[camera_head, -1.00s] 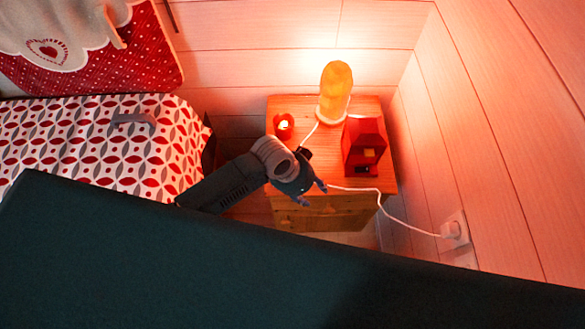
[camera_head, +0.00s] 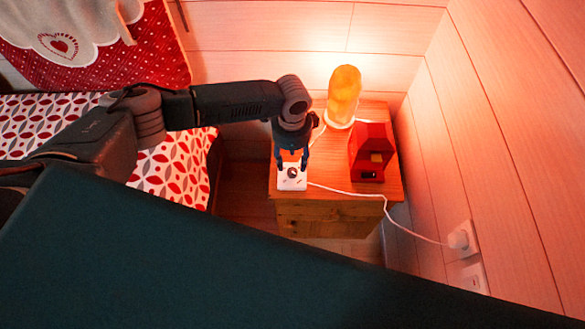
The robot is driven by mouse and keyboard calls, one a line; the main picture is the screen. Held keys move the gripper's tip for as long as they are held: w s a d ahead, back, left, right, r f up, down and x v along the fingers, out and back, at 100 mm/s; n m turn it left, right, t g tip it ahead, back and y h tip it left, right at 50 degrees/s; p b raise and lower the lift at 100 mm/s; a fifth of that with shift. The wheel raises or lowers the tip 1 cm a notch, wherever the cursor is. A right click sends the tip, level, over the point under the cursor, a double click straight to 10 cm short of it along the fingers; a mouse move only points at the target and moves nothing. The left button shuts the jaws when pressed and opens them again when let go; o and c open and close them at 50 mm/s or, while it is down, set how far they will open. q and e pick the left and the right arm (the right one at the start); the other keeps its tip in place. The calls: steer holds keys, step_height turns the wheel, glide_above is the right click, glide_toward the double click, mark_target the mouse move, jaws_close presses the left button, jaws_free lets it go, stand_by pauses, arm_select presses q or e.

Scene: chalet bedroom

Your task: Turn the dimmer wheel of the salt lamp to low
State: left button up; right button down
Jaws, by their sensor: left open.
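The glowing orange salt lamp (camera_head: 344,92) stands on a pale base at the back of the wooden nightstand (camera_head: 320,216). Its white cord runs to a small white dimmer box (camera_head: 291,184) at the nightstand's front left. A dark round dimmer wheel (camera_head: 292,173) sits on top of the box. My left gripper (camera_head: 291,164) points down over the box, its open fingers on either side of the wheel. I cannot tell whether the fingers touch it. My right gripper is not in view.
A red house-shaped object (camera_head: 372,152) stands right of the gripper on the nightstand. The cord continues to a wall plug (camera_head: 461,238) at the right. A bed with a patterned cover (camera_head: 178,170) is at the left. Wooden walls close off the back and right.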

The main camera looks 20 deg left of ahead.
mark_target(292, 171)
arm_select(q)
step_height(292, 171, down, 6)
steer(key=shift+f, duration=0.15)
steer(key=shift+c, duration=0.6)
jaws_close()
